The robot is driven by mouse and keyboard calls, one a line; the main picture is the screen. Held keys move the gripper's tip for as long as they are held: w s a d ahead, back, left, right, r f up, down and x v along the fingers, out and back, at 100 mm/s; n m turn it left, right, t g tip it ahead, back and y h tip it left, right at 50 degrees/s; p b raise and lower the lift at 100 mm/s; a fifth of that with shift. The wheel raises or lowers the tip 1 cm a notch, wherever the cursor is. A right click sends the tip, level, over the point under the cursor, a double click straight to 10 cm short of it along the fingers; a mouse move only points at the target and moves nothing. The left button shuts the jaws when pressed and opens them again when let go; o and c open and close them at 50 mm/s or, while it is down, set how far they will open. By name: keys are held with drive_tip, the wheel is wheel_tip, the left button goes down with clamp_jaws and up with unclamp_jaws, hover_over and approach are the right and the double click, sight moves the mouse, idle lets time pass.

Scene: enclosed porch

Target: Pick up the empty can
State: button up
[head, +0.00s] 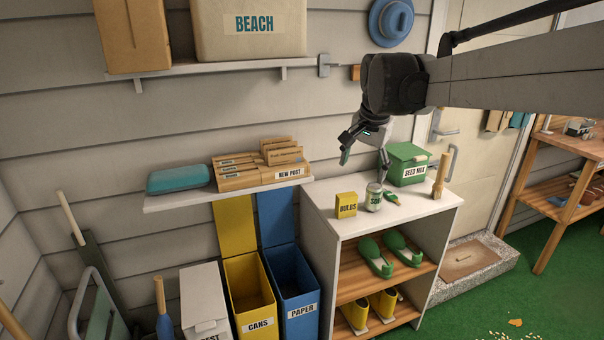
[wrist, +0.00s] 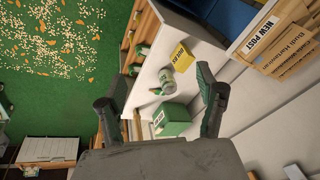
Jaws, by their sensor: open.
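A small pale green can (head: 374,197) with a partly readable label stands upright on the white top of the shelf unit (head: 408,207). It is between the yellow bulbs box and the green seed mix box. My gripper (head: 365,167) is open and empty, pointing down above the can and apart from it. In the wrist view, the can (wrist: 167,80) shows beyond the spread fingers of my gripper (wrist: 156,92), between them in the picture. Whether the can is empty cannot be seen.
The yellow bulbs box (head: 346,205) stands close left of the can. Pruners (head: 392,198) lie close right, before the seed mix box (head: 408,164). A wooden-handled tool (head: 441,176) stands farther right. Yellow cans bin (head: 249,293) and blue paper bin (head: 293,290) stand open below left.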

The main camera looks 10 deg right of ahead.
drive_tip(key=w+d+f+m+g+p, duration=0.1)
drive_tip(key=w+d+m, duration=0.1)
drive_tip(key=w+d, duration=0.3)
drive_tip(key=w+d+f+m+g+p, duration=0.1)
drive_tip(key=w+d+m, duration=0.1)
drive_tip(key=w, duration=0.5)
drive_tip(key=m+g+p, duration=0.1)
drive_tip(key=m+p, duration=0.2)
drive_tip(key=m, duration=0.2)
hover_over(376, 186)
drive_tip(key=shift+y, duration=0.3)
wheel_tip(376, 186, down, 8)
drive_tip(key=shift+s+a+f, duration=0.1)
drive_tip(key=shift+a+f, duration=0.05)
drive_tip(key=shift+f, duration=0.1)
drive_tip(key=shift+w+d+f+g, duration=0.2)
drive_tip(key=shift+d+f+g, duration=0.1)
drive_tip(key=shift+f, duration=0.25)
wheel_tip(376, 186, down, 8)
drive_tip(key=shift+a+f, duration=0.1)
drive_tip(key=shift+w+a+f+p, duration=0.15)
drive_tip(key=shift+w+f+p, duration=0.1)
drive_tip(key=shift+f, duration=1.1)
drive_tip(key=shift+w+a+f+p, duration=0.1)
drive_tip(key=shift+f+p, duration=0.15)
drive_tip(key=shift+f, duration=1.05)
drive_tip(key=c, duration=0.9)
